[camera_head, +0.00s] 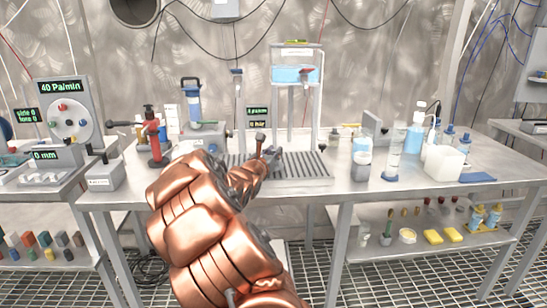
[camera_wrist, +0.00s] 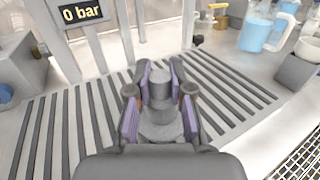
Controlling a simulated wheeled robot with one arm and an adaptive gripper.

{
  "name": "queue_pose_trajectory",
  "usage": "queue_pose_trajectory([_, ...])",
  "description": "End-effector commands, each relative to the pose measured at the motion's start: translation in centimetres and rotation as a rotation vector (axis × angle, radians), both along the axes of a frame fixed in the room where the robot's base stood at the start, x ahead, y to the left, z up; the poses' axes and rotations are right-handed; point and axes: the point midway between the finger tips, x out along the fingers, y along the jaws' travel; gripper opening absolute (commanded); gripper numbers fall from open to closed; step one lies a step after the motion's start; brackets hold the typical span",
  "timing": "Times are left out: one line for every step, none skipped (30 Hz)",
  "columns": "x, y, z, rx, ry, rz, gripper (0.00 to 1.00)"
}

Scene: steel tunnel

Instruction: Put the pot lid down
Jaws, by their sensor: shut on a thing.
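My gripper (camera_wrist: 160,92) is shut, with its purple-lined fingers on both sides of a grey, stepped, round piece, taken to be the pot lid (camera_wrist: 158,103). Much of the lid is hidden by the fingers and the wrist. It is over the slatted grate (camera_wrist: 60,125), and I cannot tell whether it touches the slats. In the head view my gripper (camera_head: 270,155) is above the grate (camera_head: 310,168) in the middle of the bench. The lid is too small to make out there, and I cannot identify a pot.
A frame with a blue-liquid tank (camera_head: 296,74) stands behind the grate. A red stand (camera_head: 154,140) is to the left. Bottles (camera_head: 361,160) and a white container (camera_head: 443,162) stand to the right. In the wrist view, a blue-filled jug (camera_wrist: 258,34) is at upper right. Many slats are bare.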

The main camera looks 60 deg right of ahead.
Motion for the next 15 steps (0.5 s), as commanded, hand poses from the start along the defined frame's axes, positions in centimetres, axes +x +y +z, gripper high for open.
queue_pose_trajectory([-0.01, 0.0, -1.05, 0.004, 0.003, -0.001, 0.0])
queue_pose_trajectory([0.0, 0.01, -1.33, 0.002, 0.002, 0.0, 0.0])
queue_pose_trajectory([0.0, 0.01, -1.55, 0.0, 0.003, 0.0, 0.0])
queue_pose_trajectory([0.0, 0.02, -1.62, 0.0, 0.002, 0.0, 0.0])
queue_pose_trajectory([0.0, 0.02, -1.61, -0.001, 0.002, 0.0, 0.0])
queue_pose_trajectory([0.0, 0.02, -1.56, -0.002, 0.001, 0.0, 0.0])
queue_pose_trajectory([0.01, 0.02, -1.5, -0.002, 0.001, 0.0, 0.0])
queue_pose_trajectory([0.01, 0.02, -1.48, -0.002, 0.001, 0.0, 0.0])
queue_pose_trajectory([0.01, 0.03, -1.47, -0.002, 0.001, 0.0, 0.0])
queue_pose_trajectory([0.01, 0.03, -1.46, -0.002, 0.001, 0.0, 0.0])
queue_pose_trajectory([0.01, 0.03, -1.48, -0.002, 0.001, 0.0, 0.0])
queue_pose_trajectory([0.01, 0.02, -1.57, -0.002, 0.001, 0.0, 0.0])
queue_pose_trajectory([0.01, 0.02, -1.67, -0.002, 0.001, 0.0, 0.0])
queue_pose_trajectory([0.01, 0.03, -1.76, -0.003, 0.0, 0.0, 0.0])
queue_pose_trajectory([0.01, 0.03, -1.86, -0.003, 0.0, 0.001, 0.0])
